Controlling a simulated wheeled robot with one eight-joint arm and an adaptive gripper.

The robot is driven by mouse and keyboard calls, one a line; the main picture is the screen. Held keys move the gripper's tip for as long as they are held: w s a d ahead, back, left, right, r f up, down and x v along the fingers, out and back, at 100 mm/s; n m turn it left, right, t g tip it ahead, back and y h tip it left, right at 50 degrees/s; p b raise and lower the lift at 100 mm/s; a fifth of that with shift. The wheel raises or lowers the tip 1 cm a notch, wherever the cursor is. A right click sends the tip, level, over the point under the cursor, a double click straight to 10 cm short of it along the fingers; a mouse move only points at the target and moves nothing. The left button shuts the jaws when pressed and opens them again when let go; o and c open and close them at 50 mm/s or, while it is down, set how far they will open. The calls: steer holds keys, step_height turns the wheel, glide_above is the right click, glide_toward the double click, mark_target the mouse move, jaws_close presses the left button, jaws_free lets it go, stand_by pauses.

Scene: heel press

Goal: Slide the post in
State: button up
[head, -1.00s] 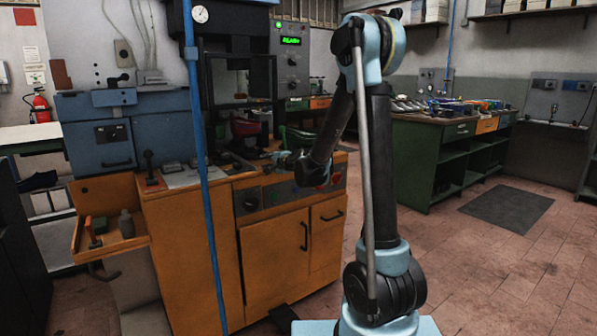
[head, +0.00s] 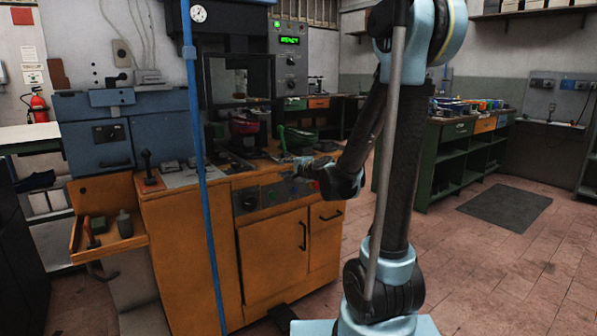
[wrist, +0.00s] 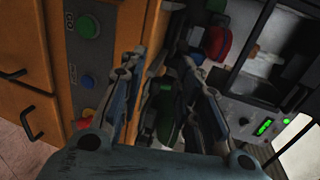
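My gripper (head: 292,168) is at the front right edge of the press's orange cabinet (head: 274,262). In the wrist view its two fingers (wrist: 168,88) are apart, with nothing clearly held. A dark green part (wrist: 166,108) shows beyond and between the fingers; I cannot tell its distance or whether they touch it. A green shape with an upright stem (head: 283,137) stands on the cabinet top behind my gripper in the head view. A red part (head: 244,126) sits in the press to its left and also shows in the wrist view (wrist: 217,42). I cannot tell which part is the post.
A blue upright pole (head: 203,190) crosses the view before the cabinet. The cabinet front has a green button (wrist: 87,26) and a blue button (wrist: 88,81). An orange tray (head: 105,238) sticks out left. A green workbench (head: 452,165) stands behind right, with open floor before it.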

steer(key=v, duration=0.8)
steer(key=shift+s+d, duration=0.15)
steer(key=shift+s, duration=0.05)
steer(key=shift+s, duration=0.1)
steer(key=s+d+f+n+g+h, duration=0.3)
steer(key=s+d+f, duration=0.2)
steer(key=s, duration=0.4)
steer(key=s+d+f+n+g+h, duration=0.3)
steer(key=s+d+f+n+g, duration=0.1)
steer(key=s, duration=0.6)
steer(key=s+d+f+n+g+h, duration=0.2)
steer(key=s+d+f+n+g, duration=0.1)
steer(key=s+d+f, duration=0.3)
steer(key=s+d+n, duration=0.1)
steer(key=s+d, duration=0.1)
steer(key=s, duration=0.2)
steer(key=shift+f+g+h, duration=0.4)
